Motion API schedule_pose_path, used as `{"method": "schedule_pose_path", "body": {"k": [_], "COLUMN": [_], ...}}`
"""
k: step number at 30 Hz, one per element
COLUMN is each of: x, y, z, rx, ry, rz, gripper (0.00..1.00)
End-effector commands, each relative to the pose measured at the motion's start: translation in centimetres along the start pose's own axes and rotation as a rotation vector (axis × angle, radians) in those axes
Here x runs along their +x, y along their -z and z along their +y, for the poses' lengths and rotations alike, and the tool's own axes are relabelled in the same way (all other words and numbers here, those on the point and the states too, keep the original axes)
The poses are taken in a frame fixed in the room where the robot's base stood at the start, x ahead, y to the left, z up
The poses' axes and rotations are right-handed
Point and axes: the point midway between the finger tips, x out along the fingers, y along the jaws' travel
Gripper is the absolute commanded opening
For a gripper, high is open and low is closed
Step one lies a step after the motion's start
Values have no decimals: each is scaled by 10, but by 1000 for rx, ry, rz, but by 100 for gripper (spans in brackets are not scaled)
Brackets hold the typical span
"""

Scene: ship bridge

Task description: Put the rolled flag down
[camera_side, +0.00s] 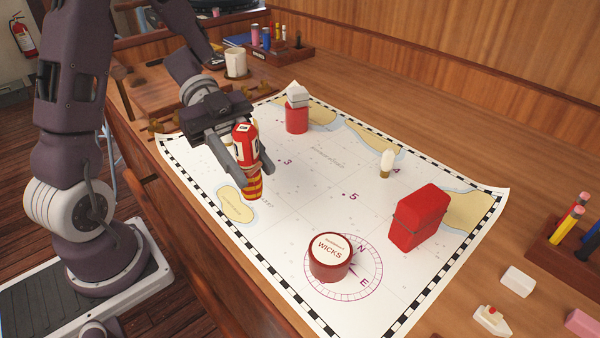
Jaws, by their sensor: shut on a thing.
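The rolled flag (253,188) is in the side view, left of the chart's middle. Its lower end has red and yellow stripes; the upper part between the fingers is red with white and dark patches. My gripper (256,170) is shut on it and holds it roughly upright, slightly tilted. Its lower end is over or on the white chart (310,205), close to the tan island patch. I cannot tell whether it touches the chart. The fingers hide part of its sides.
On the chart stand a round red WICKS tin (330,258), a red box-like case (418,217), a small white-topped piece (387,163) and a red container with a grey-white top (297,112). A white mug (236,64) stands behind. The chart's middle is clear.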

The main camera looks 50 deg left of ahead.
Motion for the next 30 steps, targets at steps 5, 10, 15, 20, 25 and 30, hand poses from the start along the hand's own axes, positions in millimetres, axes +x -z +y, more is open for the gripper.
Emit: {"method": "schedule_pose_path", "body": {"k": [5, 10, 15, 20, 25, 30], "x": [2, -11, -36, -46, -32, -20], "y": [-8, -13, -15, -24, -60, -89], "z": [-63, -151, -221, -245, -247, -246], "rx": [-79, -198, -309, -362, -369, -367], "ry": [192, 485, 754, 864, 873, 871], "rz": [1, 0, 0, 0, 0, -2], "gripper": [0, 0, 0, 0, 0, 0]}}
